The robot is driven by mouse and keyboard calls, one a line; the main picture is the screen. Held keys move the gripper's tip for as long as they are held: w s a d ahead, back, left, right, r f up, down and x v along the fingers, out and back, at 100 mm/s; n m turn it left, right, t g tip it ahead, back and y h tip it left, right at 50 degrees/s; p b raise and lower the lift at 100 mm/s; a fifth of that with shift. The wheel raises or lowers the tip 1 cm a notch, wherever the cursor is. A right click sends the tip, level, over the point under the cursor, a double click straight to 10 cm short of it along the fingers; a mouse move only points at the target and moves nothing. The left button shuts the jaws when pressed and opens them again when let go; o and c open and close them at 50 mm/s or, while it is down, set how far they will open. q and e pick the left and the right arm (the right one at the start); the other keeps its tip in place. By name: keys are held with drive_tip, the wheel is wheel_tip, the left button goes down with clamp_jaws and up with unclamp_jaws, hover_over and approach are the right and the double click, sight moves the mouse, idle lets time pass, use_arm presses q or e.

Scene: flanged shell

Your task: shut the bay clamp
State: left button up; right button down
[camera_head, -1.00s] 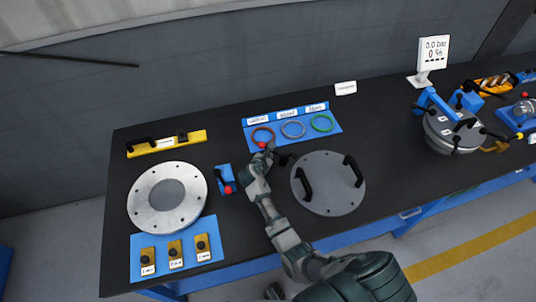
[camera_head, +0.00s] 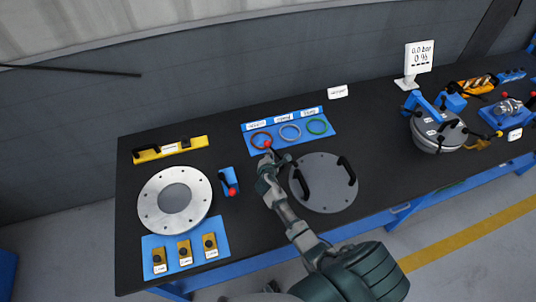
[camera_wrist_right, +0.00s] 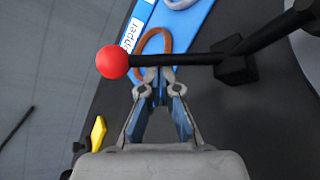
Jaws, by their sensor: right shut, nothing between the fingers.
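A black lever with a red ball knob (camera_head: 267,144) stands left of the grey round lid. In the right wrist view the lever (camera_wrist_right: 190,60) runs from its red ball (camera_wrist_right: 113,62) to a black block (camera_wrist_right: 236,66), and a second black bar rises from there to the upper right. My right gripper (camera_head: 266,160) is beside this lever. In the right wrist view its fingertips (camera_wrist_right: 158,76) are together just below the rod, with nothing held; I cannot tell whether they touch it. A second red-knobbed lever is on a blue base (camera_head: 228,178) to the left. My left gripper is not in view.
The grey lid (camera_head: 326,190) with two black handles lies close to the right of my arm. A blue mat (camera_head: 318,138) with three rings is behind. A flanged ring (camera_head: 150,207) lies at the left, a vessel (camera_head: 428,143) stands at the right.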

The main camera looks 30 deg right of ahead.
drive_tip(key=m+t, duration=0.1)
drive_tip(key=s+r+m+t+b, duration=0.1)
drive_tip(key=shift+s+r+m+y, duration=0.25)
drive_tip(key=shift+r+m+y, duration=0.05)
drive_tip(key=shift+s+d+r, duration=0.1)
drive_tip(key=shift+r, duration=0.05)
drive_tip(key=shift+s+d, duration=0.15)
drive_tip(key=shift+d, duration=0.25)
drive_tip(key=shift+r, duration=0.15)
